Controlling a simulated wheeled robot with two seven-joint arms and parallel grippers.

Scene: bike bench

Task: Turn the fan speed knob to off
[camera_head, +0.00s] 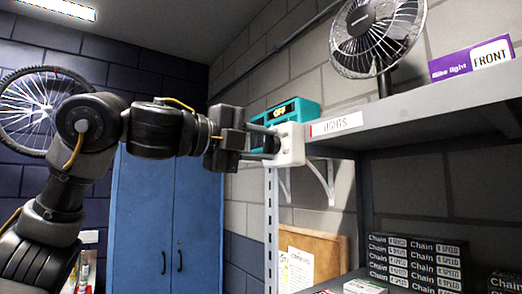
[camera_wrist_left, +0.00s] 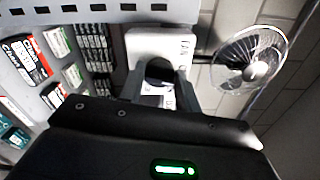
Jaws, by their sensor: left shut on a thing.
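The fan speed knob (camera_wrist_left: 160,72) is a dark round knob on the face of a white control box (camera_head: 291,145), which is fixed at the end of the shelf. In the wrist view, the white box (camera_wrist_left: 158,42) is ahead of my fingers. My left gripper (camera_head: 268,143) is at the box face, and its two fingers (camera_wrist_left: 160,88) are shut on the knob, one on each side. The fingers partly hide the knob, and its pointer cannot be made out. The fan (camera_head: 377,38) stands on the shelf, with a dark stand. My right gripper is not in view.
A teal box (camera_head: 310,110) with a dark panel that seems to read OFF sits behind the white box. The grey shelf (camera_head: 430,100) holds a purple bike light box (camera_head: 471,59). Chain boxes (camera_head: 415,262) are below. A blue cabinet (camera_head: 168,220) stands behind my arm.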

